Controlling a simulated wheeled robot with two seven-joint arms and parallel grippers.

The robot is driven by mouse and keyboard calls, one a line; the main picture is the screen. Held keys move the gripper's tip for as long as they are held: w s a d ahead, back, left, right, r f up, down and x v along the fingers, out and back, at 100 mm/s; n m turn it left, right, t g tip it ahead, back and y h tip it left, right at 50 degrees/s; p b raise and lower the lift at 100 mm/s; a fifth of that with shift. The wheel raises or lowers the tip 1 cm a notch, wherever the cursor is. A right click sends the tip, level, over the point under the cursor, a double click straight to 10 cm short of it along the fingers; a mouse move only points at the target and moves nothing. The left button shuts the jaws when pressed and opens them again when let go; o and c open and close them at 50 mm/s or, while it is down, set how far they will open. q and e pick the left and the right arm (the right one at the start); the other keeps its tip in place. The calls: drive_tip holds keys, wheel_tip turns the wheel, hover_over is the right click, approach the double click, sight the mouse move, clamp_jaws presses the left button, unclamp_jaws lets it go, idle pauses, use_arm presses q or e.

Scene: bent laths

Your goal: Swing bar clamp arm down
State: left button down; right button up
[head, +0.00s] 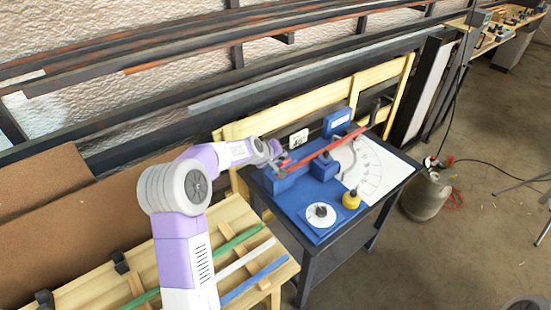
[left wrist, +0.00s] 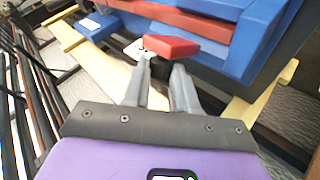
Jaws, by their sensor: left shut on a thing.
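A blue bending fixture (head: 290,190) stands on a dark table, with a long red bar (head: 335,145) slanting over it. My left gripper (head: 275,152) is at the left end of the fixture. In the left wrist view, its two grey fingers (left wrist: 162,72) are closed around a dark piece just under a red block (left wrist: 172,46). I take this dark and red piece to be the clamp arm's handle; the fingers hide part of it. The red bar also shows behind it in that view (left wrist: 180,16). My right gripper is not in view.
A white dial (head: 320,214) and a yellow knob (head: 351,200) sit at the fixture's front. A white marked sheet (head: 372,168) lies on the right. Green, white and blue laths lie on a wooden bench (head: 285,273) at the near left. A gas bottle (head: 427,195) stands on the floor.

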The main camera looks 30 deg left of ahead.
sight(287, 163)
use_arm(q)
drive_tip(key=shift+s+d+f+m+t+y, duration=0.1)
drive_tip(key=shift+s+d+m+t+y, duration=0.05)
drive_tip(key=shift+d+m+t+y, duration=0.3)
drive_tip(key=shift+s+d+m+t+y, duration=0.15)
drive_tip(key=shift+d+m+y, duration=0.1)
drive_tip(key=shift+d+y, duration=0.25)
drive_tip(key=shift+s+d+f+m+t+y, duration=0.15)
drive_tip(key=shift+d+f+m+t+y, duration=0.2)
drive_tip(key=shift+y, duration=0.2)
drive_tip(key=m+t+y+b, duration=0.1)
drive_tip(key=d+f+m+t+y+b, duration=0.1)
drive_tip(key=shift+s+d+f+y, duration=0.2)
drive_tip(key=shift+s+y, duration=0.1)
drive_tip(key=shift+s, duration=0.05)
drive_tip(key=shift+s+d+f+m+t+y+b, duration=0.1)
drive_tip(key=shift+d+f+m+t+y+b, duration=0.15)
drive_tip(key=shift+m+t, duration=0.2)
drive_tip(key=shift+s+d+f+m+t+y+b, duration=0.1)
drive_tip(key=shift+f+m+t+y+b, duration=0.1)
drive_tip(key=shift+m+t+y, duration=0.2)
drive_tip(key=c, duration=0.9)
unclamp_jaws()
drive_tip(key=shift+w, duration=0.1)
